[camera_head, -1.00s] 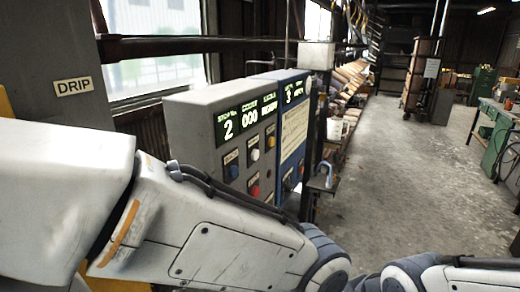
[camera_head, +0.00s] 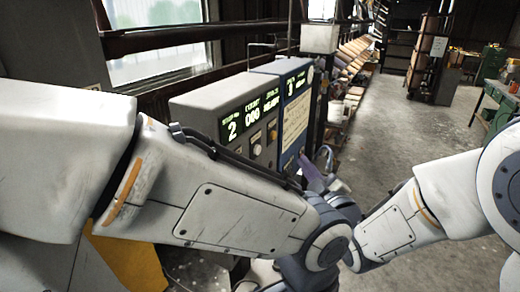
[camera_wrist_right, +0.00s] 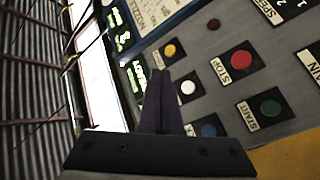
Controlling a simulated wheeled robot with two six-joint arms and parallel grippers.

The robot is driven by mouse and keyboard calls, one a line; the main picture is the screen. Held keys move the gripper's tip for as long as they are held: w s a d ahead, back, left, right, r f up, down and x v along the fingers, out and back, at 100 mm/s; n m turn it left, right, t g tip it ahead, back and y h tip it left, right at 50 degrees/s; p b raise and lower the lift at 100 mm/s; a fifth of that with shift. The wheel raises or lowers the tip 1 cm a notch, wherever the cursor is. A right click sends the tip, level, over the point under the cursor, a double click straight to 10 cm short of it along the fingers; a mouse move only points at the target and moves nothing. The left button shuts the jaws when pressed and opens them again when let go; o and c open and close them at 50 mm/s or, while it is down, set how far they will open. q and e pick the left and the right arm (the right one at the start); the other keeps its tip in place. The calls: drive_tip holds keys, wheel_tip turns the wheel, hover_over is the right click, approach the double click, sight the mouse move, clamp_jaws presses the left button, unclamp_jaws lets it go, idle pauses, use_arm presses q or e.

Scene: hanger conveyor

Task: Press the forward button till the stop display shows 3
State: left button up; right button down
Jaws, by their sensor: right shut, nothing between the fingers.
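The grey control box (camera_head: 205,103) has a stop display (camera_head: 233,126) reading 2, with 000 beside it. In the right wrist view its panel has a white button (camera_wrist_right: 187,87), a yellow button (camera_wrist_right: 170,50), a blue button (camera_wrist_right: 208,130), a red STOP button (camera_wrist_right: 241,59) and a green START button (camera_wrist_right: 270,108). The forward label cannot be read. My right gripper (camera_wrist_right: 155,105) is shut and empty, its tips in front of the panel near the white and yellow buttons; contact cannot be told. In the head view the right gripper (camera_head: 313,174) is beside the boxes. My left gripper is out of view.
A blue box (camera_head: 293,105) with its own display reading 3 stands just behind the grey one. My left arm crosses the foreground and hides the lower panel. Open floor (camera_head: 385,130) lies to the right, with a rack (camera_head: 432,60) farther back.

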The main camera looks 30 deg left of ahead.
sight(258, 150)
drive_tip(key=shift+a, duration=0.1)
drive_tip(key=a+p, duration=0.1)
drive_tip(key=a, duration=0.7)
drive_tip(key=shift+w+a, duration=0.15)
drive_tip(key=shift+a, duration=0.15)
idle(1.9)
drive_tip(key=shift+a, duration=0.5)
drive_tip(key=shift+a+r, duration=0.1)
